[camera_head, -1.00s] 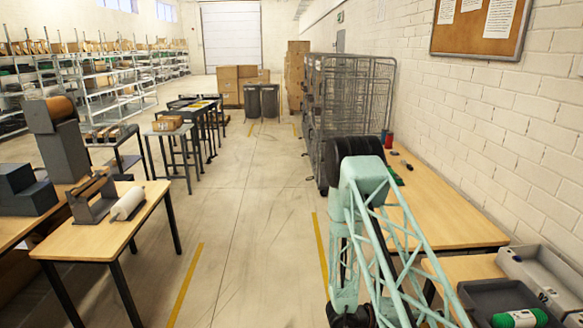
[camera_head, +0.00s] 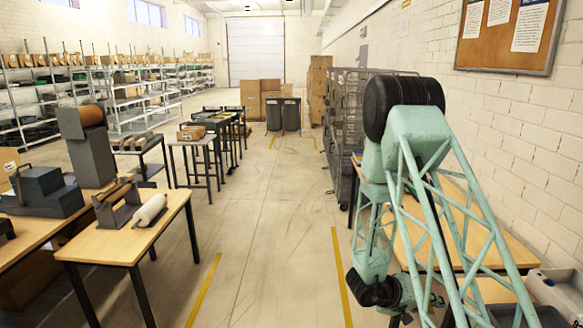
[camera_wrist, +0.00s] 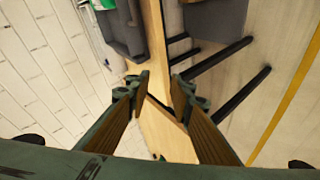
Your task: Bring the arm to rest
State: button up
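My gripper (camera_wrist: 160,92) shows in the wrist view with its two fingers apart and nothing between them. It hangs over a gap between light wooden tables, seen from above. In the head view my pale green lattice arm stands at the right, its black elbow raised in front of the wall-side tables.
A wooden table (camera_head: 506,248) runs along the right wall behind my arm. Wire cage trolleys (camera_head: 343,120) stand beyond. The middle aisle floor (camera_head: 275,230) is clear. A left table (camera_head: 130,240) holds a roll (camera_head: 150,210).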

jog(key=w+a+r+t+y+b, duration=0.2)
jog(key=w+a+r+t+y, duration=0.35)
jog(key=a+r, duration=0.8)
jog(key=s+a+r+n+y+b, duration=0.1)
jog(key=s+a+r+y, duration=0.25)
jog(key=a+r, duration=0.35)
jog(key=s+a+r+y, duration=0.2)
jog(key=s+a+r, duration=0.25)
jog(key=r, duration=0.35)
jog(key=s+a+r+n+g+y+b, duration=0.1)
jog(key=s+a+r, duration=0.25)
jog(key=s, duration=0.55)
jog(key=s+a+r+g+y+b, duration=0.15)
jog(key=s+r, duration=0.25)
jog(key=s, duration=0.5)
jog(key=s+d+g+h, duration=0.2)
jog(key=s+d, duration=0.2)
jog(key=s, duration=1.9)
jog(key=shift+s+d+r, duration=0.2)
jog(key=shift+s+h, duration=0.1)
jog(key=shift+h, duration=0.15)
